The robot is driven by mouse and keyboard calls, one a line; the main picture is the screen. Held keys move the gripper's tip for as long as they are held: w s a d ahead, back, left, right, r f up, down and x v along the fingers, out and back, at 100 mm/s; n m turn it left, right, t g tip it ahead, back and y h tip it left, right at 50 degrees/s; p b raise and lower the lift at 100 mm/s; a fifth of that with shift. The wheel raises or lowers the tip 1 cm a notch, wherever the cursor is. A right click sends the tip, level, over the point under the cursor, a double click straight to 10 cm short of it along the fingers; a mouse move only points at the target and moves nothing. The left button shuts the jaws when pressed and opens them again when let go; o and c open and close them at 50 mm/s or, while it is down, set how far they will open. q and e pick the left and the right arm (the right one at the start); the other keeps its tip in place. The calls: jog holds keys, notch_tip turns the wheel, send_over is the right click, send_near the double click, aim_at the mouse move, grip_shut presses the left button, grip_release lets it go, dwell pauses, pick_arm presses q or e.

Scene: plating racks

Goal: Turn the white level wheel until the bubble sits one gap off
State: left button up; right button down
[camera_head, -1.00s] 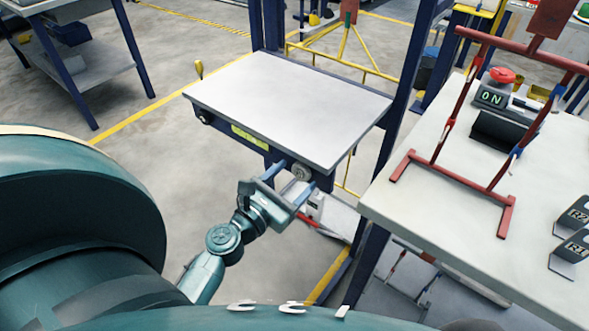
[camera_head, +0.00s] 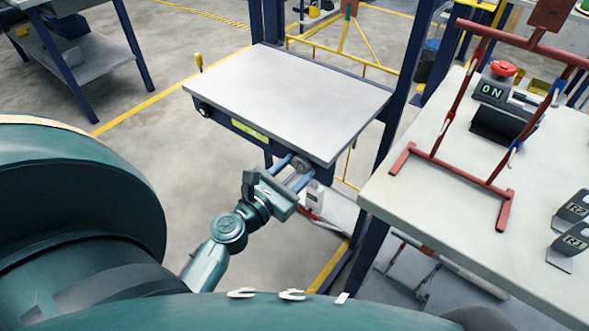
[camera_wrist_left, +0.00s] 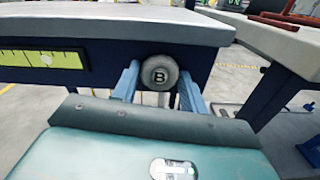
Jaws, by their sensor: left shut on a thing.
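The yellow-green level strip (camera_wrist_left: 20,59) lies to the left of the wheel, with dark marks. Its small round bubble (camera_wrist_left: 46,59) sits between marks; the exact gap is too small to tell. My right gripper is not in view.
A dark knob (camera_head: 205,111) is at the table's left front corner, with a yellow-topped post (camera_head: 198,64) behind. A bench (camera_head: 425,222) with a red frame (camera_head: 452,172), an ON box (camera_head: 492,92) and tags stands close on the right.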

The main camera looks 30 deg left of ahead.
pick_arm(q)
jog(key=shift+m, duration=0.4)
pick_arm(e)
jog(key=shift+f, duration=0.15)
pick_arm(q)
jog(key=shift+m+b, duration=0.65)
jog(key=shift+m, duration=0.85)
jog(key=m, duration=0.3)
jog(key=shift+m+b, duration=0.3)
jog(key=shift+m, duration=0.1)
jog(key=m, duration=0.3)
jog(key=m+p, duration=0.1)
jog(key=m, duration=0.3)
jog(key=shift+d+m+p, duration=0.1)
jog(key=shift+m+p, duration=0.4)
jog(key=shift+m, duration=0.4)
jog(key=shift+m+p, duration=0.85)
jog(key=shift+m, duration=0.85)
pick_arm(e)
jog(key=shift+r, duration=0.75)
pick_arm(q)
jog(key=shift+f, duration=0.1)
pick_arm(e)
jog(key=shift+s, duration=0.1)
